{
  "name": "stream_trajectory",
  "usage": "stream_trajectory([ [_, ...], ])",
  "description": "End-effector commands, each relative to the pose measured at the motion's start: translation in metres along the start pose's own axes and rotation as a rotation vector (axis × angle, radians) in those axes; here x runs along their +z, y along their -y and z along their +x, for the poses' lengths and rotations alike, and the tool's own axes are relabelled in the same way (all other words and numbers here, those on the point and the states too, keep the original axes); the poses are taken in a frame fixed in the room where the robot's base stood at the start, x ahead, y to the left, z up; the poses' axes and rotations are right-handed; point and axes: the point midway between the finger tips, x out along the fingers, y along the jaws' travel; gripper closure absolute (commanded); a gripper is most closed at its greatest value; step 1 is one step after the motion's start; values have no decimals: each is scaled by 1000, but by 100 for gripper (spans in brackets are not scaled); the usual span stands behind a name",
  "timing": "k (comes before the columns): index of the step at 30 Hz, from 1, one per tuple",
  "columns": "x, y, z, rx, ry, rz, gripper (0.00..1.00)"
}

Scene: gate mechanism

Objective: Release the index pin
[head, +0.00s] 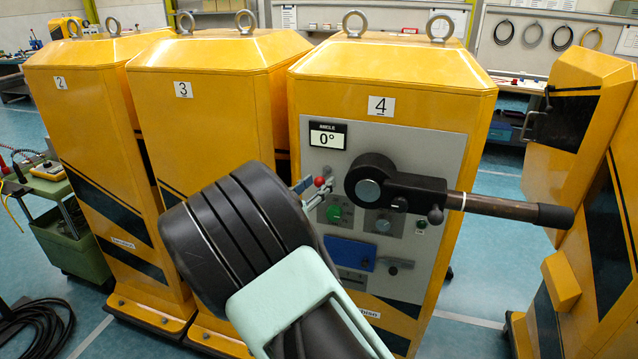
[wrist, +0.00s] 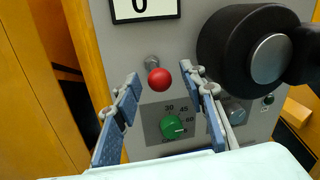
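The index pin shows as a red ball knob (head: 319,182) on a short metal stem, on the grey panel of cabinet 4, left of the black lever hub (head: 370,181). In the wrist view the red knob (wrist: 160,79) lies between my two blue-grey fingers, with gaps on both sides. My gripper (head: 311,192) is open and empty, its fingertips close to the knob; its exact depth to the knob is hard to tell. The lever (head: 480,202) points right, nearly level. The angle display (head: 327,136) reads 0°.
Below the knob sits a green dial (wrist: 173,126) with a numbered scale. Cabinets 2 (head: 100,170) and 3 (head: 205,110) stand at left, and another yellow unit (head: 590,150) at right beyond the lever's end.

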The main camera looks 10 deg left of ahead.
Motion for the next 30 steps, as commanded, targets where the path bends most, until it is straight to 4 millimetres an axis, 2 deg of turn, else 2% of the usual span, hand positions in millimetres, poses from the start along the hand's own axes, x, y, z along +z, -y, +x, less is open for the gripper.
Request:
stream_trajectory([
  [9,0,-2,-69,5,-1,0,62],
  [15,-1,-1,-97,2,-2,-1,62],
  [20,-1,0,-105,1,-1,-1,62],
  [30,-1,0,-105,0,-1,-1,62],
])
